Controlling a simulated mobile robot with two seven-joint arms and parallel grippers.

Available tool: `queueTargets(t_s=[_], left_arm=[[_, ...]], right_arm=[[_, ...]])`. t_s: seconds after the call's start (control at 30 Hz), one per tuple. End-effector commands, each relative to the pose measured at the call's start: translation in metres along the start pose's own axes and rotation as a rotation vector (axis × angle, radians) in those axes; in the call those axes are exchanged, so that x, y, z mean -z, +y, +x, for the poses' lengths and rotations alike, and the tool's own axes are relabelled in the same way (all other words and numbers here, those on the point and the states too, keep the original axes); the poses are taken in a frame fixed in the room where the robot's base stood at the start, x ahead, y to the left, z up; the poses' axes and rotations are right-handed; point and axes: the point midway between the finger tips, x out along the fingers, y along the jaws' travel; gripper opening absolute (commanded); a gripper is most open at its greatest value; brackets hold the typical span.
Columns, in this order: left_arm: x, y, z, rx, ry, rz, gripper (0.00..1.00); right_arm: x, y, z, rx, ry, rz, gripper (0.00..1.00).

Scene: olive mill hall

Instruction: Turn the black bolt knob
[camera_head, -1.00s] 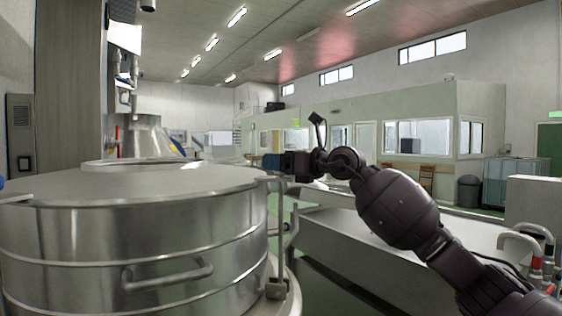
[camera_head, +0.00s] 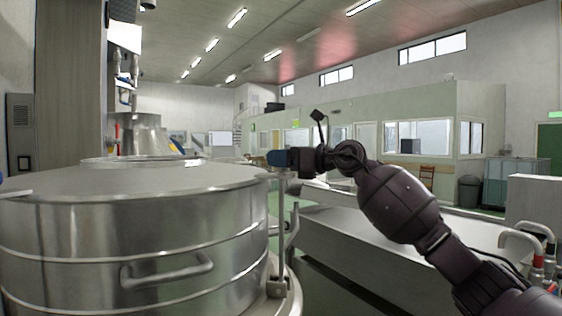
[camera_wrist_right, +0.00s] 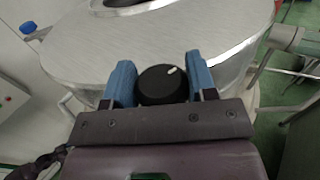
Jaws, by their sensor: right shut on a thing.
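The black bolt knob (camera_wrist_right: 160,88) is round, with a white mark on its top toward the upper right in the right wrist view. It sits at the edge of the steel vessel's lid (camera_wrist_right: 130,52). My right gripper (camera_wrist_right: 163,84) is shut on it, with one blue finger on each side. In the head view my right gripper (camera_head: 277,158) is at the lid's right edge, above an upright metal rod (camera_head: 281,225), and the knob is hidden there. My left gripper does not clearly show.
The steel vessel (camera_head: 130,235) with a side handle (camera_head: 168,271) fills the lower left. A long metal trough (camera_head: 400,245) lies to the right under my right arm. Pipes with red and blue parts (camera_head: 535,245) stand at far right.

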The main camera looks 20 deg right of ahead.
Motion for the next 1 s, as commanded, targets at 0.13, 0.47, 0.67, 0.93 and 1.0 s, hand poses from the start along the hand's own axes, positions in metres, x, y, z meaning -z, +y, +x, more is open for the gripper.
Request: queueTargets(t_s=[0.13,0.47,0.67,0.93,1.0], left_arm=[[-0.010,0.001,0.004,-0.001,-0.009,0.000,0.64],[-0.032,0.003,0.010,-0.002,-0.032,0.000,0.64],[-0.042,0.004,0.012,-0.003,-0.047,0.000,0.64],[-0.033,0.005,0.015,-0.005,-0.029,0.001,0.64],[-0.031,0.005,0.017,-0.006,-0.024,0.002,0.64]], right_arm=[[0.003,-0.001,0.001,-0.084,0.001,0.004,0.28],[0.004,-0.001,0.002,-0.293,0.001,0.003,0.28],[0.004,-0.001,0.002,-0.414,0.003,0.002,0.28],[0.004,0.000,0.001,-0.504,0.005,0.001,0.28],[0.004,0.000,0.001,-0.514,0.005,0.001,0.28]])
